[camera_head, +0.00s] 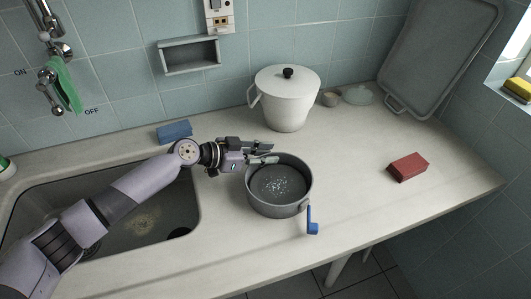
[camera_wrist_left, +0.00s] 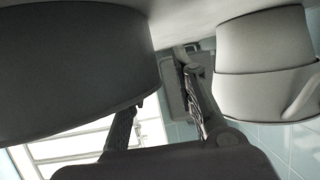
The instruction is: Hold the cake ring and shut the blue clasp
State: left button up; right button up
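The cake ring (camera_head: 280,209) is a dark grey round ring standing on the counter. It fills the upper left of the left wrist view (camera_wrist_left: 70,75). Its blue clasp (camera_head: 312,222) sticks out from the front right of the ring, swung away from the wall. My left gripper (camera_head: 275,154) is at the ring's back left rim with its fingers apart. In the left wrist view, one finger's tip is hidden behind the ring's wall and the other is outside it, clear of the wall. My right gripper is in neither view.
A white lidded pot (camera_head: 287,103) stands behind the ring. A blue sponge (camera_head: 174,132) lies by the sink (camera_head: 190,222), and a red block (camera_head: 408,167) lies at the right. A grey tray (camera_head: 436,55) leans on the wall.

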pick_arm(q)
grip_shut()
dwell(1.9)
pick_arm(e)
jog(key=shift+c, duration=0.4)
